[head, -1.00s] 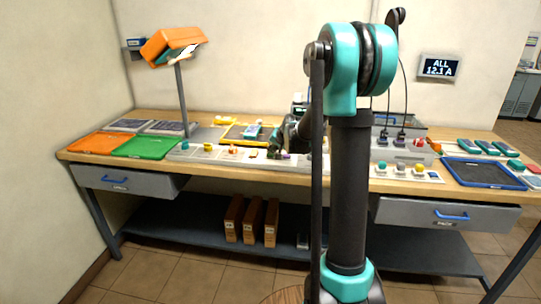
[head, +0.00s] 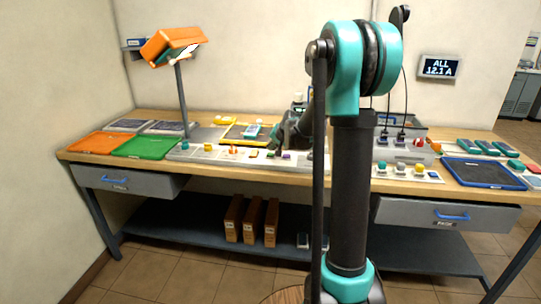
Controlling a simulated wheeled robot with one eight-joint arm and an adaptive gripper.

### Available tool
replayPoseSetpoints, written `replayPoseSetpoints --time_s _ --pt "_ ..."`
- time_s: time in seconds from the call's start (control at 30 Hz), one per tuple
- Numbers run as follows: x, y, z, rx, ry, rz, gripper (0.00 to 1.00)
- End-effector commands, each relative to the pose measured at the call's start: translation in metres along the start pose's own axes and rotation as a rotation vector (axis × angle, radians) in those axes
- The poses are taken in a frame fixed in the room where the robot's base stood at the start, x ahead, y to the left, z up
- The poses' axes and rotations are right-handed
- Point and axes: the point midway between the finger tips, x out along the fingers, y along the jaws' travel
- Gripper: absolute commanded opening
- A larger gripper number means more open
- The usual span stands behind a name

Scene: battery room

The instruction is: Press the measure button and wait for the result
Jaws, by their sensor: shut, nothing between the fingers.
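My gripper (head: 277,151) is shut and empty, pointing down over the right part of a long pale control strip (head: 195,154) at the bench's front edge. The strip carries a teal knob (head: 185,144), a yellow knob (head: 208,147), an orange knob (head: 233,149), a small green button (head: 254,154) and a purple button (head: 286,156). The fingertips are close to the strip between the green and purple buttons; I cannot tell whether they touch it. No label marking the measure button is readable. A wall display (head: 439,67) reads "ALL 12.1 A".
A tester-like device (head: 252,131) lies on a yellow-edged tray behind the strip. Orange (head: 93,144) and green (head: 146,147) mats lie left. A blue-rimmed tray (head: 484,174) and a knob panel (head: 407,172) are right. An orange-headed post (head: 182,95) rises at the back left.

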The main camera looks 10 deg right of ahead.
Motion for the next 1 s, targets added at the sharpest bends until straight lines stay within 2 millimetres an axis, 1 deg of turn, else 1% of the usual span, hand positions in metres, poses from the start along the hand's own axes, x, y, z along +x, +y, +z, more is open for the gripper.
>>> replayPoseSetpoints --time_s 0.23,0.73,1.0 --pt "-0.003 -0.002 -0.003 0.000 0.000 0.000 0.00" --pt "-0.033 -0.024 -0.024 0.000 0.000 0.000 0.00" --pt "-0.035 -0.025 -0.025 0.000 0.000 0.000 0.00"
